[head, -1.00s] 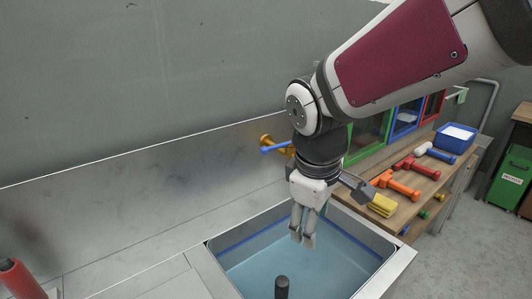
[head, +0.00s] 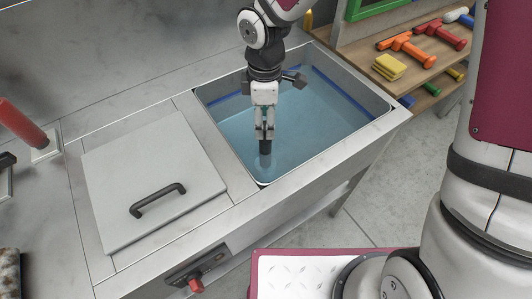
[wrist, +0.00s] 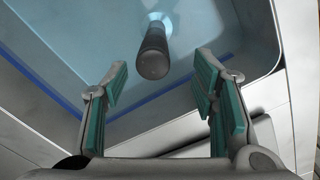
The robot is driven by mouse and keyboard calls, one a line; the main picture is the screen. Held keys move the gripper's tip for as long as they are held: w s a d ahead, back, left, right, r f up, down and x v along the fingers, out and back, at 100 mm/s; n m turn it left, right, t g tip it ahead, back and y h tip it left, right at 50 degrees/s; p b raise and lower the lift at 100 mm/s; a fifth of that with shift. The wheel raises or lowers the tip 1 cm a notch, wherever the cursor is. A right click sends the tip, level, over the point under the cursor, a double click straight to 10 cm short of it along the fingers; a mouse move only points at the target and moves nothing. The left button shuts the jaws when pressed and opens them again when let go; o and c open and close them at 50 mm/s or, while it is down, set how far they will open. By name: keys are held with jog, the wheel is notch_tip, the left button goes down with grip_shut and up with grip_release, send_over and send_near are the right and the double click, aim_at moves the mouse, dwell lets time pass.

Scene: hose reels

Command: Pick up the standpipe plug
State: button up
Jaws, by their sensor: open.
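The standpipe plug (head: 265,146) is a dark, upright cylinder in the water-filled sink basin (head: 225,92). In the wrist view the plug (wrist: 153,54) shows its rounded dark top, with a paler shaft end below in the water. My gripper (head: 264,132) is over the basin, right by the plug's top in the head view. In the wrist view my gripper (wrist: 160,88) is open, with its green-padded fingers apart and empty. The plug stands beyond the fingertips, between their lines; no contact shows. The plug's lower end is hard to make out in the head view.
A lid with a black handle (head: 158,200) covers the counter left of the basin. A wooden shelf (head: 420,70) with a yellow sponge (head: 389,67) and coloured tools is at right. The basin's rim surrounds the gripper.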

aim_at(265, 135)
jog(key=f, duration=0.7)
jog(key=shift+w+f+b, duration=0.2)
jog(key=shift+w+b, duration=0.15)
grip_shut()
